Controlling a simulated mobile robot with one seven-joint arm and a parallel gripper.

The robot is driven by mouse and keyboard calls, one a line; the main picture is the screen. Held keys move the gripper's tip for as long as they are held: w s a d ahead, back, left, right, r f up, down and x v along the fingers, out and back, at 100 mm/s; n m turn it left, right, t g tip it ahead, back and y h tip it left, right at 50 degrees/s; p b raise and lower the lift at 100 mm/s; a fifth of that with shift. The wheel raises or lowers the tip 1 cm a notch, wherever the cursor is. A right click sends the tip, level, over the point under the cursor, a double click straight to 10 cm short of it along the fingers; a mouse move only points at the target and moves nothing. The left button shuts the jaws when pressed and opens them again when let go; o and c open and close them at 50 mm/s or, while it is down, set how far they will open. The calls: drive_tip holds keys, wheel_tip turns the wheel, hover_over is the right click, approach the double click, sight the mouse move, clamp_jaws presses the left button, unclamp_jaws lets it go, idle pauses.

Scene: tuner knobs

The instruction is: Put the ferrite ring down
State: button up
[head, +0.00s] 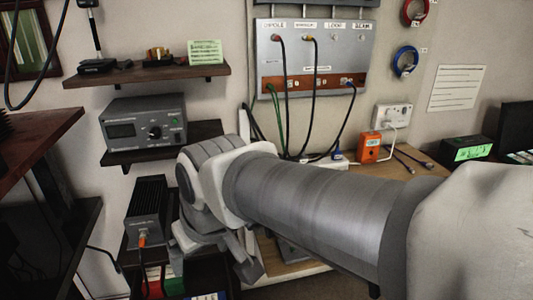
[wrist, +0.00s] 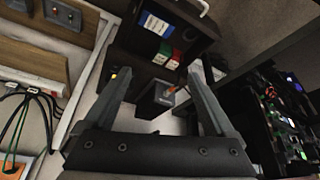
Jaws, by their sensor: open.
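I cannot make out the ferrite ring in either view. My gripper (wrist: 159,72) is open in the wrist view, its two dark fingers apart, with no object visibly held between them. Beyond the fingers is a dark box with an orange plug (wrist: 160,95). In the head view my gripper (head: 216,262) points down at lower centre, partly hidden by my own arm. It is right of the black finned box (head: 147,210), which has an orange plug on its front.
A grey tuner box with a knob (head: 145,122) sits on a wall shelf. A cable panel (head: 315,60) hangs above a wooden bench (head: 397,165) with an orange box (head: 369,147). Red and green boxes (wrist: 170,57) stand in a dark shelf; lit equipment (wrist: 290,105) is at right.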

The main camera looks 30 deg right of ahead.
drive_tip(key=shift+m+t, duration=0.4)
drive_tip(key=shift+m, duration=0.1)
drive_tip(key=shift+s+d+r, duration=0.25)
drive_tip(key=shift+s+d, duration=0.05)
drive_tip(key=shift+s, duration=0.4)
drive_tip(key=shift+s+d+r, duration=0.25)
drive_tip(key=shift+s, duration=0.45)
drive_tip(key=shift+s+d+r, duration=0.25)
drive_tip(key=shift+s+d, duration=0.05)
drive_tip(key=shift+s, duration=0.4)
